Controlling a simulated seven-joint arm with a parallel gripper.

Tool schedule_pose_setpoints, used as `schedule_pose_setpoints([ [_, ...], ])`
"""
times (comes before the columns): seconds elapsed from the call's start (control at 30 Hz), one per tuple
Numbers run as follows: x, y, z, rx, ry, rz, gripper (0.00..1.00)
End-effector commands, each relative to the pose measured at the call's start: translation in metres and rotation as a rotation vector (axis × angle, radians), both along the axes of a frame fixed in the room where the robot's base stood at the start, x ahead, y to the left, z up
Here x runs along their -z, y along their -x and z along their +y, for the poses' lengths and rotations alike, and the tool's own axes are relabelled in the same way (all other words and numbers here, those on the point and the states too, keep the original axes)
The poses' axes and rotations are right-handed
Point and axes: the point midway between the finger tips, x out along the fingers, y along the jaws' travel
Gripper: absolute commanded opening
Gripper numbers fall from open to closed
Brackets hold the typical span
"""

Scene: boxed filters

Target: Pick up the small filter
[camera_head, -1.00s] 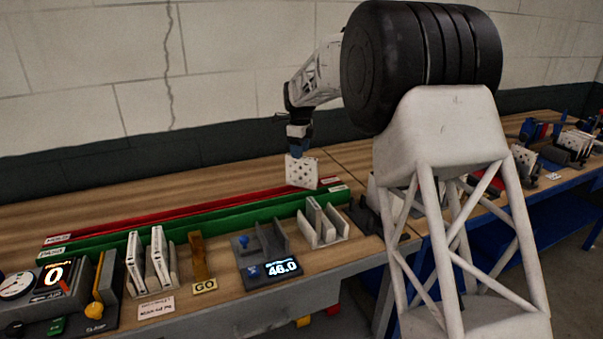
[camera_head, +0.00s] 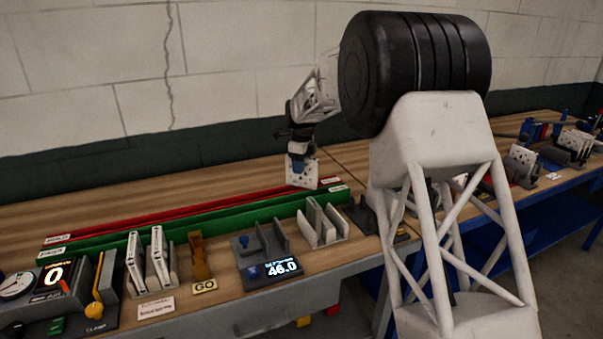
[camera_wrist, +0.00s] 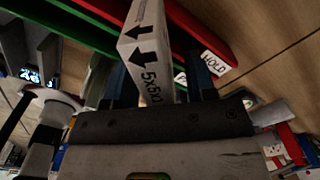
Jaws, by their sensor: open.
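A small white filter (camera_head: 304,178) with a dotted face stands upright at the right end of the red rail (camera_head: 190,212). In the wrist view the filter's narrow edge (camera_wrist: 150,45) shows black arrows and print that seems to read "5x5x1". My gripper (camera_head: 300,158) is open and low over the filter, pointing down. Its dark blue fingers (camera_wrist: 163,84) are on either side of the filter's edge in the wrist view. I cannot tell whether either finger touches it. The filter's lower part is hidden by the rails in the head view.
A green rail (camera_head: 190,226) runs in front of the red one. Nearer stand a grey rack (camera_head: 330,232), a display reading 46.0 (camera_head: 283,268), an orange GO piece (camera_head: 201,260) and a rack with two white filters (camera_head: 148,262). The back of the table is bare.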

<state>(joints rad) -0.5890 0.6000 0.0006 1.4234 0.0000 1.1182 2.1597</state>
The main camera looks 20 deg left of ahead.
Motion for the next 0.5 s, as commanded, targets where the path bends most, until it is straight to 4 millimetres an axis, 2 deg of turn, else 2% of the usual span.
schedule_pose_setpoints([
  [0.13, 0.0062, 0.0003, -0.0002, 0.000, 0.000, 0.000, 0.51],
  [0.5, 0.0063, 0.0001, -0.0002, 0.000, 0.000, 0.000, 0.51],
])
